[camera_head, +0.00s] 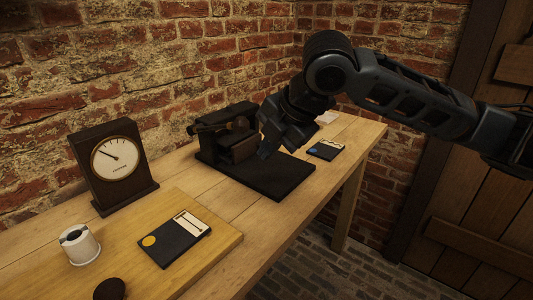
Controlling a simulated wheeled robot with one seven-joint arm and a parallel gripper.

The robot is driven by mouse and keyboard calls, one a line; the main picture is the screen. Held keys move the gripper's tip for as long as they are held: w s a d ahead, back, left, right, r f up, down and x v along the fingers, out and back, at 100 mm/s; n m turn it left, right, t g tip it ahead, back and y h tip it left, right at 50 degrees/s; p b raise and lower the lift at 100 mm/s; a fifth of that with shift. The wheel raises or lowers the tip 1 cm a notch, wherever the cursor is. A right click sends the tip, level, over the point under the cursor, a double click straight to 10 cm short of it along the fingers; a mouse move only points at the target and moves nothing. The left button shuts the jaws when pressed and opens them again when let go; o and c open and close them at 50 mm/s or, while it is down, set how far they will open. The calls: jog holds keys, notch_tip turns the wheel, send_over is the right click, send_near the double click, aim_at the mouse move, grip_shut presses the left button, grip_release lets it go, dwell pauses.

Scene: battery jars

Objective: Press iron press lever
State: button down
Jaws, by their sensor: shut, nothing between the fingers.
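The iron press (231,140) is a dark device at the middle of the wooden table, on a flat dark base plate (277,182). A bar-like part that looks like its lever (212,126) runs along its upper left side. My gripper (265,154) is shut and empty. It points down just right of the press body, over the base plate. I cannot tell whether it touches the press. My gripper and wrist hide part of the press's right side.
A gauge in a dark case (115,161) stands at the left. A white jar (80,245), a dark round piece (109,289) and a dark card with a yellow dot (174,239) lie nearer. A card with a blue dot (325,150) lies at the right. A brick wall (130,60) is behind.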

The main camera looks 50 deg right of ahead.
jog(key=v, duration=0.7)
jog(key=shift+s, duration=0.3)
dwell(0.5)
